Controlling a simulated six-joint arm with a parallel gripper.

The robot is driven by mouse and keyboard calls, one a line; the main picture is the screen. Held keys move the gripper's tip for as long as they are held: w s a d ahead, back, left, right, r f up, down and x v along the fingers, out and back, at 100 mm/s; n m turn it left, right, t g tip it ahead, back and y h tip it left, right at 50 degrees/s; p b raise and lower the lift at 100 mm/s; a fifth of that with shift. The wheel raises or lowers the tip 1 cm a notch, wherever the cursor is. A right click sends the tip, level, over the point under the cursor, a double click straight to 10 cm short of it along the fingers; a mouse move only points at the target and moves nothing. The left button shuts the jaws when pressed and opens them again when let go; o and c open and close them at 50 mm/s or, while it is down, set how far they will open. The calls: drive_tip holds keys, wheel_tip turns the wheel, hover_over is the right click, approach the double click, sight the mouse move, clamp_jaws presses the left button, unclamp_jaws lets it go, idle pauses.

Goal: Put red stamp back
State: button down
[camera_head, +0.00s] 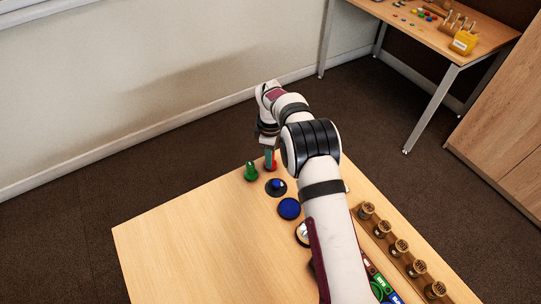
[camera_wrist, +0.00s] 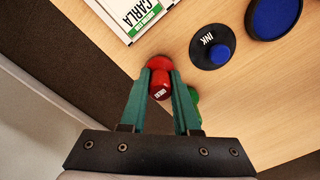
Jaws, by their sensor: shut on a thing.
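My gripper (camera_wrist: 160,76) is shut on the red stamp (camera_wrist: 161,86), with one teal finger on each side of its handle. The stamp's round red base shows past the fingertips. In the head view, my gripper (camera_head: 268,158) points down at the table's far corner, and a little of the red stamp (camera_head: 272,165) shows at its fingertips. I cannot tell whether the stamp touches the table. A green stamp (camera_head: 251,172) stands just left of it; in the wrist view it is partly hidden behind the right finger.
A black INK lid with a blue knob (camera_head: 277,186) and a blue ink pad (camera_head: 289,208) lie nearby. A wooden rack with several round pieces (camera_head: 400,246) runs along the right. The table's left side (camera_head: 190,240) is clear.

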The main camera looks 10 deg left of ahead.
drive_tip(key=shift+f, duration=0.15)
drive_tip(key=c, duration=0.6)
unclamp_jaws()
drive_tip(key=shift+c, duration=0.2)
wheel_tip(320, 180, up, 13)
drive_tip(key=s+d+r+m+y, duration=0.1)
drive_tip(key=s+d+r+m, duration=1)
drive_tip(key=s+d, duration=0.3)
drive_tip(key=s+d+f+m, duration=0.2)
drive_tip(key=s+m, duration=0.4)
drive_tip(key=s, duration=0.4)
drive_tip(key=s+d+f+m, duration=0.2)
drive_tip(key=s+m, duration=0.4)
drive_tip(key=s, duration=0.5)
drive_tip(key=shift+s+d+m+y, duration=0.3)
drive_tip(key=shift+d+y, duration=0.1)
drive_tip(key=shift+d, duration=0.4)
